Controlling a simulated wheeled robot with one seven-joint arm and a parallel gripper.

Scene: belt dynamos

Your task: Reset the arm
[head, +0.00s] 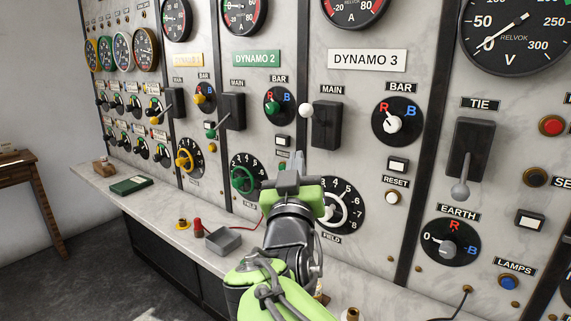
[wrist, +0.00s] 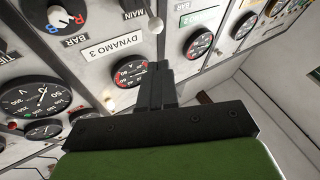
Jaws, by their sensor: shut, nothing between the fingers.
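My gripper (head: 291,162) is shut and empty in the head view. It points up and toward the marble panel (head: 395,170), in front of the area between the Dynamo 2 and Dynamo 3 columns. My green arm rises from the bottom middle of that view and covers part of the Dynamo 3 field dial (head: 341,205). In the wrist view the shut fingers (wrist: 157,75) overlap the panel near the Dynamo 3 ammeter (wrist: 131,72). I cannot tell how far the fingertips are from the panel.
The Dynamo 3 main switch (head: 327,125) has a white knob at its left. The tie lever (head: 460,188) points down at the right. A ledge (head: 160,212) below the panel holds a green book (head: 131,185) and a grey box (head: 223,240). A wooden table (head: 17,172) stands at far left.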

